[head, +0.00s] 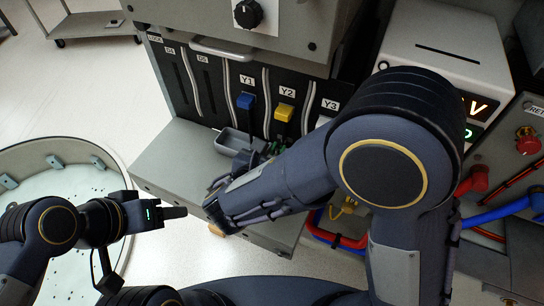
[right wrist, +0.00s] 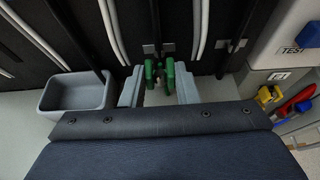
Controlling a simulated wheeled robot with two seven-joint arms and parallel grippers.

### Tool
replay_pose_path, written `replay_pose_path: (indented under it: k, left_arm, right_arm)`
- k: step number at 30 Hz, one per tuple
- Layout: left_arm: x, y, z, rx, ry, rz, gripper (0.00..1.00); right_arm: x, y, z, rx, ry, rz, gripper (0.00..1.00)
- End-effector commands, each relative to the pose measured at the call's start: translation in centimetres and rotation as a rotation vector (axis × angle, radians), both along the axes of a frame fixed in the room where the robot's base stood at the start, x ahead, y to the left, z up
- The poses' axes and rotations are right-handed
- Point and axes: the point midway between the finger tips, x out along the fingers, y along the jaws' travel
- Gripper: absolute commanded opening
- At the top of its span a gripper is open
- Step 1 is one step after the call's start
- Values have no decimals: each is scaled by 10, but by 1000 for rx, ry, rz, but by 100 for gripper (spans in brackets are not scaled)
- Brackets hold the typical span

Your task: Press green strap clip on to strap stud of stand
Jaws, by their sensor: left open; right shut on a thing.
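The green strap clip (right wrist: 170,74) shows in the right wrist view as upright green pieces between the two grey fingers of my right gripper (right wrist: 158,88). My right gripper is shut on it, close to the black panel. In the head view only a bit of green (head: 271,149) shows past my right forearm, just right of a grey tray (head: 232,147). My left gripper (head: 178,212) is open and empty, left of the grey bench. I cannot make out the strap stud or tell whether the clip touches it.
The grey bench top (head: 178,160) is mostly bare left of the tray. The black panel above carries a blue handle (head: 245,101) and a yellow handle (head: 284,112). A round white drum (head: 75,190) stands at left.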

Motion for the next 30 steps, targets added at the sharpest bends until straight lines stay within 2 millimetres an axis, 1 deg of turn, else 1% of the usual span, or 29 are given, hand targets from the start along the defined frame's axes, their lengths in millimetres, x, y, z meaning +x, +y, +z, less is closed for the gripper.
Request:
replay_pose_path:
  k: [17,30]
  left_arm:
    - [0,0,0,0,0,0,53]
    - [0,0,-1,0,0,0,53]
  right_arm:
    - [1,-1,0,0,0,-1,1]
    - [10,-5,0,0,0,-2,1]
